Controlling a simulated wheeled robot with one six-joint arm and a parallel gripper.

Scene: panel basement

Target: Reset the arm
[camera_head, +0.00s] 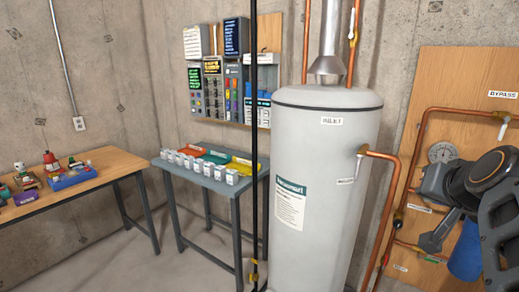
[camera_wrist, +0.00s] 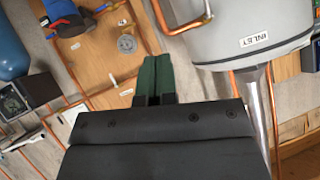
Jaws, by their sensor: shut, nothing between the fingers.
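My arm shows at the right edge of the head view, in front of the wooden bypass board (camera_head: 460,75). My gripper (camera_wrist: 155,62) shows in the wrist view as two dark green fingers side by side. The fingers are shut together with nothing between them. In the wrist view they point toward the bypass board (camera_wrist: 95,60), between its gauge and the grey tank (camera_wrist: 225,50). The fingertips look clear of both. In the head view I cannot make out the fingertips.
The tall grey water heater (camera_head: 322,180) stands left of my arm, with a copper pipe (camera_head: 395,190) beside it. A gauge (camera_head: 442,153) is on the board. A grey table (camera_head: 235,185) with small boxes and a wooden workbench (camera_head: 100,165) stand farther left.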

